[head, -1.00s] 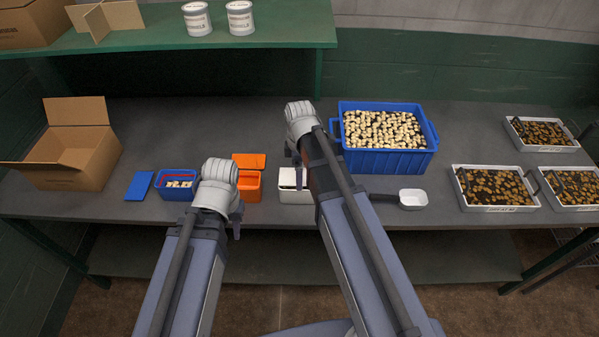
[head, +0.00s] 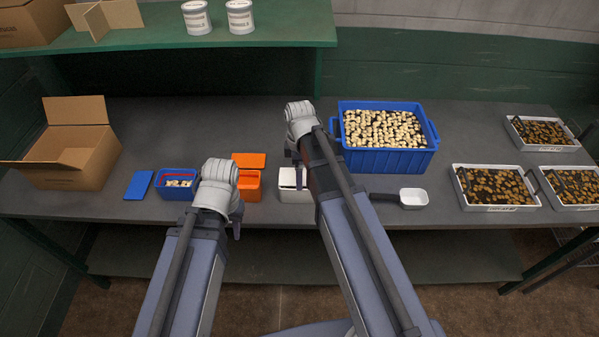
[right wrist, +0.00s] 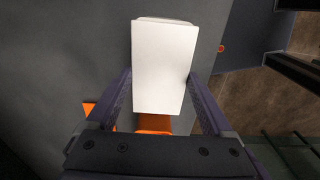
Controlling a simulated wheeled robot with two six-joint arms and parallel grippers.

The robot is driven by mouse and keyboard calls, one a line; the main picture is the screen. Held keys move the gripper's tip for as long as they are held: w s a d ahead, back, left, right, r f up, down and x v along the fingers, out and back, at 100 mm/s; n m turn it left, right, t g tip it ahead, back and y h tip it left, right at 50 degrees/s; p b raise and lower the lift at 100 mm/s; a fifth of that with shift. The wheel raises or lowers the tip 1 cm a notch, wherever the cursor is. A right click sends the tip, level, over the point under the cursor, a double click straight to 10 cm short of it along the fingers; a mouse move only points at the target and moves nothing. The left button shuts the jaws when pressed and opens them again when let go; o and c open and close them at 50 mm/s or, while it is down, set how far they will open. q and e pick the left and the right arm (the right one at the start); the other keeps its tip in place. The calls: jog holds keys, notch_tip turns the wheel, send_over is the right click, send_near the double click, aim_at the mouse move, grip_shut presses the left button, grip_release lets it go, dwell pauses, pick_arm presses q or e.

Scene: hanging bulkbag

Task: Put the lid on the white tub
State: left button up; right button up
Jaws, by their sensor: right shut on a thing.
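The white tub (head: 295,195) stands on the bench beside the orange tub, partly hidden by my right arm. The white lid (right wrist: 164,66) fills the middle of the right wrist view, between the fingers of my right gripper (right wrist: 160,88), which is shut on it. In the head view the lid is over the tub, and a dark strip shows at the tub's top. I cannot tell whether the lid is seated. My left gripper (head: 237,226) hangs in front of the orange tub (head: 248,186); its jaw opening cannot be made out.
A blue tub (head: 177,190) with pale pieces and its blue lid (head: 139,186) lie to the left. An orange lid (head: 248,160) lies behind the orange tub. A large blue crate (head: 388,162) stands behind right, with a white scoop (head: 413,198) in front. Several trays are farther right.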

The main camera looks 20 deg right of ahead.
jog(key=shift+f, duration=0.25)
dwell(0.3)
jog(key=shift+s+f+b, duration=0.15)
jog(key=shift+b, duration=0.3)
dwell(0.7)
jog(key=o, duration=1.1)
jog(key=shift+s, duration=0.1)
jog(key=shift+w+r+p, duration=0.2)
jog(key=shift+r+p, duration=0.3)
jog(key=shift+p, duration=0.1)
jog(key=shift+r+p, duration=3)
jog(key=shift+r, duration=0.05)
jog(key=shift+f, duration=0.1)
